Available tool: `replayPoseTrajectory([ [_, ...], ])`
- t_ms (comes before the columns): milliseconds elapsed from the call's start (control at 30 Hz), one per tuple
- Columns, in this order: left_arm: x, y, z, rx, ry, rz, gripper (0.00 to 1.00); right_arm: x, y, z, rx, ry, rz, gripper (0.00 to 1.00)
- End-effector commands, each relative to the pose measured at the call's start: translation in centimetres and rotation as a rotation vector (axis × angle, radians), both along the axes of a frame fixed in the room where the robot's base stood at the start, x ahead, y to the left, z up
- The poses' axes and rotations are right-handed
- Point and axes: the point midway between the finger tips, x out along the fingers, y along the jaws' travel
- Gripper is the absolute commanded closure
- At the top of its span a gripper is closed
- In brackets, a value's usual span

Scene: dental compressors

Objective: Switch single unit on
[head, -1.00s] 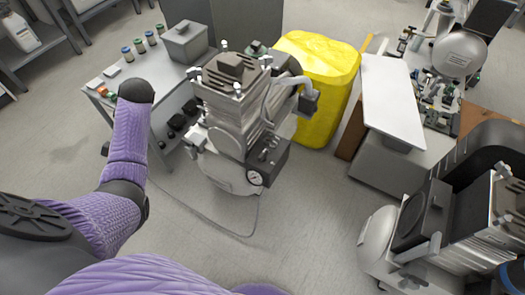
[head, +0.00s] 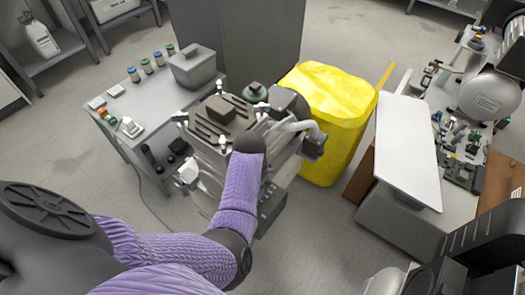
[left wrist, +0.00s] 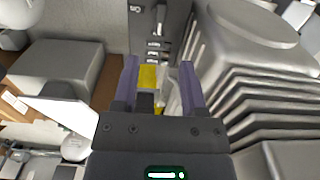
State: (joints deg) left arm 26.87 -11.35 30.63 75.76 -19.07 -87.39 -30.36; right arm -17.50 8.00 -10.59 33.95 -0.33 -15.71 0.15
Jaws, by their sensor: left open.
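The single compressor unit (head: 215,115), with a finned grey head and a hose, stands in the middle of the head view. My left arm crosses in front of it and hides much of its front, including the gauge seen earlier. My left gripper is hidden in the head view. In the left wrist view my left gripper (left wrist: 159,82) is open, its two fingers apart. Silver finned metal (left wrist: 265,85) lies close on its right. A dark grey panel with small fittings (left wrist: 155,28) shows beyond the fingertips. I cannot tell which fitting is the switch. My right gripper is not in view.
A grey side table (head: 165,100) with small jars and a grey box stands left of the unit. A yellow bin (head: 335,115) stands behind it to the right. A white board (head: 408,150) lies on a cabinet further right. Other compressor equipment fills the right edge.

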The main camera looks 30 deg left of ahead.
Motion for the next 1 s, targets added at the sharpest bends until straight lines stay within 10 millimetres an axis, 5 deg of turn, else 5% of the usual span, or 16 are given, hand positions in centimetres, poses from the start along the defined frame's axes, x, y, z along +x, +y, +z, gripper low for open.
replayPoseTrajectory([
  [400,-0.2,0.0,-9.1,0.0,0.007,0.001,0.46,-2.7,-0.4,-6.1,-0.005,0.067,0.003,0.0],
  [800,0.0,0.0,-9.8,0.0,0.0,0.0,0.46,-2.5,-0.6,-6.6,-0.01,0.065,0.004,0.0],
  [1000,0.0,0.0,-9.8,0.0,0.0,0.0,0.88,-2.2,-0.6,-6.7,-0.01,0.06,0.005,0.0],
])
